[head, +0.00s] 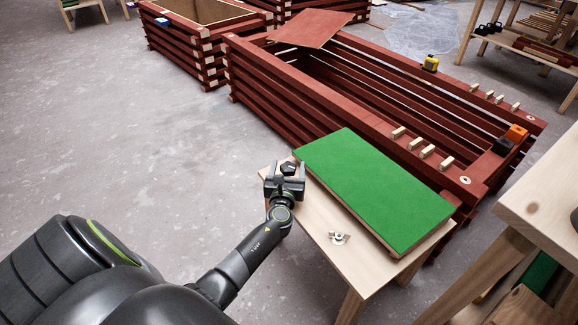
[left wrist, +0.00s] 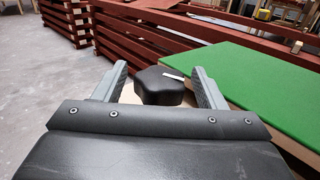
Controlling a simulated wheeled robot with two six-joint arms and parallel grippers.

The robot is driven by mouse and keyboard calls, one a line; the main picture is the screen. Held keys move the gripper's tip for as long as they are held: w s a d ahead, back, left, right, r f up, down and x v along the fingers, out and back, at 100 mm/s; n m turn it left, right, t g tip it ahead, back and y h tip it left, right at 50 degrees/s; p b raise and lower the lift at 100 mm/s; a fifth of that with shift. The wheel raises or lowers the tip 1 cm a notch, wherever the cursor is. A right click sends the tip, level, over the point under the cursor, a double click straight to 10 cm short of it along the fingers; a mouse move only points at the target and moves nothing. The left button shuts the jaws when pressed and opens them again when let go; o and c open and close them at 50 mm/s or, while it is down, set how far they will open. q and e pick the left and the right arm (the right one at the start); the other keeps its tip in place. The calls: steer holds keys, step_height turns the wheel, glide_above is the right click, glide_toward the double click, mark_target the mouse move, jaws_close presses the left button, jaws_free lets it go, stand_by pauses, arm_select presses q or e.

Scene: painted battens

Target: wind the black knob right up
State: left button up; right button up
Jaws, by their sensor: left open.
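The black knob (head: 289,168) is at the far left corner of a pale wooden bench, beside a green panel (head: 375,190). In the left wrist view the knob (left wrist: 160,87) is dark and lobed, with a small white mark on its top right. My left gripper (head: 286,178) is open at the knob. In the left wrist view the two fingers (left wrist: 162,88) stand on either side of the knob, with a gap visible on the left; contact on the right cannot be told. The knob's lower part and stem are hidden. My right gripper is not in view.
A metal wing-shaped fitting (head: 339,238) lies on the pale bench (head: 352,267). Red slatted crates (head: 300,95) stand behind, with small wooden blocks, a yellow tape measure (head: 431,63) and an orange-black item (head: 515,134) on top. The floor at left is clear.

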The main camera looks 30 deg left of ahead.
arm_select(q)
steer(key=shift+x, duration=1.05)
steer(key=c, duration=1)
steer(key=shift+m+h, duration=0.3)
steer(key=shift+h, duration=0.1)
